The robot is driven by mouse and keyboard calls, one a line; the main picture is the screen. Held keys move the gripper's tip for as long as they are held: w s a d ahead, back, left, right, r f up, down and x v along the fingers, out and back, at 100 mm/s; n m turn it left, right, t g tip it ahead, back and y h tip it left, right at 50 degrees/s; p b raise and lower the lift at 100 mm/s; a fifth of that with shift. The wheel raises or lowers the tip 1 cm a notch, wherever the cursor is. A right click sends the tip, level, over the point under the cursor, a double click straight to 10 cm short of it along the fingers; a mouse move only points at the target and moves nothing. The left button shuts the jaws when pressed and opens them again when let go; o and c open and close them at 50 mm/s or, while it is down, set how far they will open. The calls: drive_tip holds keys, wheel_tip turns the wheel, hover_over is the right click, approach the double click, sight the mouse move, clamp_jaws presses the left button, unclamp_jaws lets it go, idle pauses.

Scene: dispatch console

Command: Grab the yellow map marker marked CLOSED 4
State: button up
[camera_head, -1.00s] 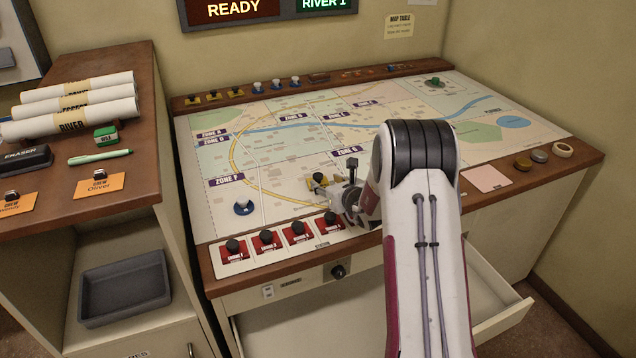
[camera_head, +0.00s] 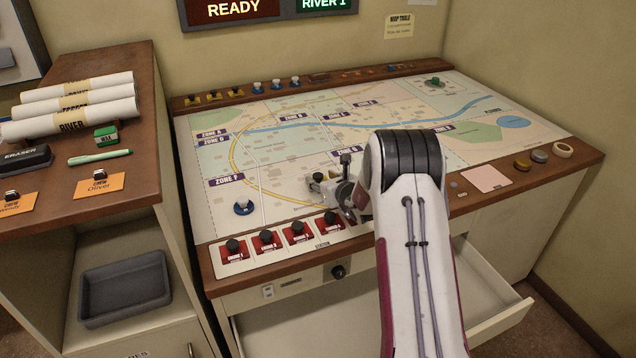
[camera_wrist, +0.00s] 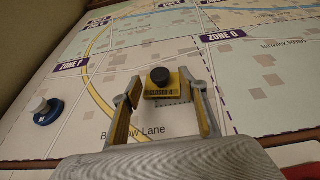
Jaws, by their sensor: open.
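The yellow map marker labelled CLOSED 4 (camera_wrist: 162,93), with a black knob on top, stands on the map in the wrist view. My gripper (camera_wrist: 160,84) is open, with one finger on each side of the marker. I see no clear contact between the fingers and the marker. In the head view, my gripper (camera_head: 327,184) is low over the map near the front middle and mostly hides the marker.
The map table (camera_head: 290,180) has a row of red markers (camera_head: 267,242) along its front edge. A blue round marker (camera_head: 243,208) stands left of my gripper, also in the wrist view (camera_wrist: 48,112). Other yellow markers (camera_head: 213,95) stand at the back left. A drawer (camera_head: 490,300) hangs open below.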

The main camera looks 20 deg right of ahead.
drive_tip(key=shift+x, duration=1.1)
clamp_jaws()
